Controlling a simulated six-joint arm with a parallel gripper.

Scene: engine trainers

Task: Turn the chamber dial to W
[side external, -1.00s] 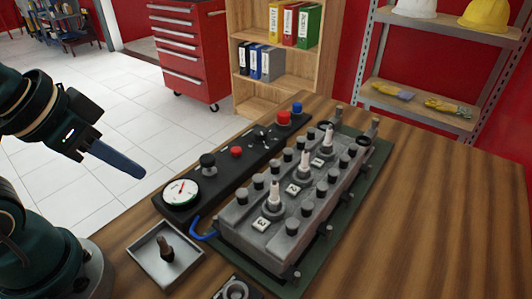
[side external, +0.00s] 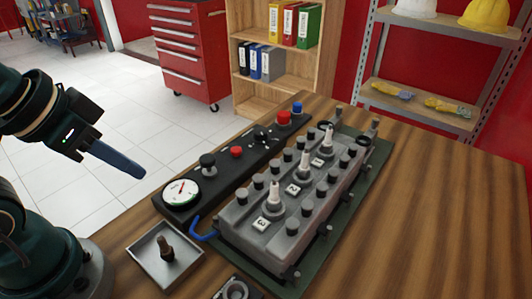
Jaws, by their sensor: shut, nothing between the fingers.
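A long black control panel (side external: 222,178) lies on the wooden table. It carries a round white gauge (side external: 181,192), a black knob (side external: 208,162), a red button (side external: 236,152), a small dark dial or switch (side external: 262,138) and red (side external: 284,118) and blue (side external: 297,108) buttons. I cannot read any letters, so I cannot tell which part is the chamber dial or where it points. My gripper (side external: 140,173) is shut and empty, in the air to the left of the panel, apart from it.
A grey engine block (side external: 285,232) with white spark plugs and numbered tags stands right of the panel on a green base. A metal tray (side external: 182,264) holding a dark-handled item sits in front. A blue hose (side external: 203,236) curves beside the block. The table's right side is clear.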

